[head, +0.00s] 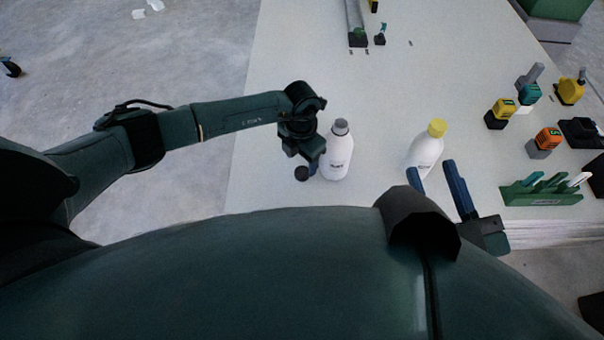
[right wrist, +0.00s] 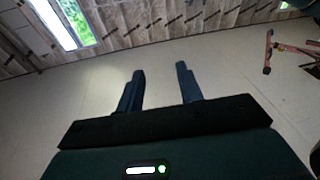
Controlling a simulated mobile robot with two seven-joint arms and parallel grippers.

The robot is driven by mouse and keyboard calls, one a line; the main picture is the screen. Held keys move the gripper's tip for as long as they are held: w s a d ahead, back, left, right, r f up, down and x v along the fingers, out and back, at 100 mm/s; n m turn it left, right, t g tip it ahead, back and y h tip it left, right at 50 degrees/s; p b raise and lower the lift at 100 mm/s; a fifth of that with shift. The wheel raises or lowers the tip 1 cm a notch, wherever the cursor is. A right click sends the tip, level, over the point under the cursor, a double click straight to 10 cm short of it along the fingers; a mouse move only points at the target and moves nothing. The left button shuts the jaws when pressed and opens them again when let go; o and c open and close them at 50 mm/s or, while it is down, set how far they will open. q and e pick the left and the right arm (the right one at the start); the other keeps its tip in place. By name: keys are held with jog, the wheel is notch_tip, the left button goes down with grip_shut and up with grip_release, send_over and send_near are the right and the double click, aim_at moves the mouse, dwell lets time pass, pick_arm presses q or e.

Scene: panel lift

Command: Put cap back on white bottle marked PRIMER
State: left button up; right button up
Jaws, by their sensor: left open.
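A white bottle (head: 337,158) with a grey top stands upright on the pale table. A second white bottle (head: 423,154) with a yellow cap (head: 437,128) stands to its right. Both labels are too small to read, so I cannot tell which says PRIMER. A small dark round piece (head: 302,173), possibly the loose cap, shows just left of the grey-topped bottle. My left gripper (head: 314,164) is open, pointing down between this piece and the bottle; contact is unclear. My right gripper (head: 438,178) is open and empty near the yellow-capped bottle; its fingers stand apart in the right wrist view (right wrist: 160,88).
A green rack (head: 546,191) stands at the table's right side. Several yellow, teal and orange items, including an orange-topped block (head: 546,141), stand behind it. A grey rail (head: 356,25) lies at the far side. The table (head: 290,60) is clear behind the bottles.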

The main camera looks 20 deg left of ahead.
pick_arm(q)
jog(key=shift+f+b, duration=0.35)
jog(key=shift+f, duration=0.2)
notch_tip(320, 180, down, 4)
jog(key=shift+w+d+r+b, duration=0.1)
jog(key=shift+r+b, duration=0.05)
jog(key=shift+b, duration=1)
jog(key=shift+f, duration=0.25)
jog(key=shift+r, duration=0.1)
pick_arm(e)
jog(key=shift+a+r+y, duration=0.25)
jog(key=shift+r+y, duration=0.1)
jog(key=shift+y, duration=0.05)
pick_arm(q)
jog(key=shift+c, duration=0.2)
jog(key=c, duration=1)
pick_arm(e)
jog(key=shift+w+f, duration=0.1)
jog(key=shift+f, duration=0.1)
